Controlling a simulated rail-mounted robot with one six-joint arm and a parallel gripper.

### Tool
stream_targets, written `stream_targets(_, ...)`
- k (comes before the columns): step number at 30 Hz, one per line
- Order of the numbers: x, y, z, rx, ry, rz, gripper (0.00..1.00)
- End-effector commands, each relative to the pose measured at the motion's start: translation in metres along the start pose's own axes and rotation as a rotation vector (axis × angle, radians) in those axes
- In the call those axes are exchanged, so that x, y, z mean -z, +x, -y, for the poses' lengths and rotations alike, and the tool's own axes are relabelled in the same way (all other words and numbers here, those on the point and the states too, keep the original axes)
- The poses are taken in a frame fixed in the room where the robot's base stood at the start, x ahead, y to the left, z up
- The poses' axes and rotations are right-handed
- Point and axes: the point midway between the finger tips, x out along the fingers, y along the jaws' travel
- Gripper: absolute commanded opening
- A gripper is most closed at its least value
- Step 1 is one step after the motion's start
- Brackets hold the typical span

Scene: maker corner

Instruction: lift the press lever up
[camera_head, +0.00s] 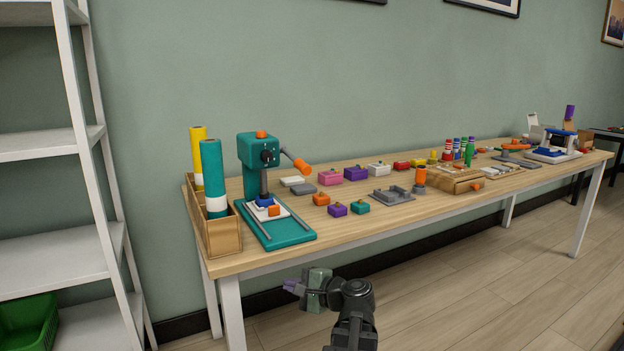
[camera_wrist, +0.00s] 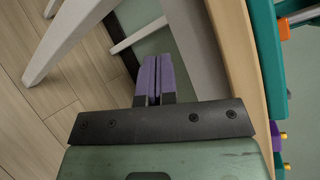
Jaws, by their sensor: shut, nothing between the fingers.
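The teal press (camera_head: 258,147) stands upright at the left end of the table. Its lever (camera_head: 297,163) has an orange grip and sticks out to the right of the press head, sloping slightly downward. Below the head, the press ram reaches down to a blue and white piece (camera_head: 265,207) on the teal base (camera_head: 287,234). My gripper (camera_head: 290,287) is in front of the table, below its top and well away from the lever. In the wrist view its purple fingertips (camera_wrist: 154,75) are together with nothing between them. The lever is not clearly identifiable there.
The wooden table (camera_head: 405,212) carries several small coloured blocks, a grey fixture (camera_head: 391,195) and a wooden drawer box (camera_head: 452,181). A wooden bin (camera_head: 222,236) with yellow and teal rolls stands left of the press. White shelves (camera_head: 50,145) are at far left. Floor before the table is clear.

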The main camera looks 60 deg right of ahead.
Motion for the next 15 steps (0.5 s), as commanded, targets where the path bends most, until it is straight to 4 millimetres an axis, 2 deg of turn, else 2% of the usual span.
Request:
stream_targets(1, 0.006, -0.023, 0.039, 0.138, 0.105, -0.014, 0.0)
stream_targets(3, 0.016, -0.05, 0.076, 0.34, 0.271, 0.004, 0.0)
stream_targets(6, 0.023, -0.072, 0.109, 0.565, 0.492, 0.091, 0.0)
stream_targets(10, 0.028, -0.092, 0.135, 0.758, 0.741, 0.218, 0.0)
stream_targets(12, 0.031, -0.097, 0.139, 0.796, 0.831, 0.254, 0.0)
stream_targets(15, 0.031, -0.096, 0.139, 0.792, 0.864, 0.264, 0.0)
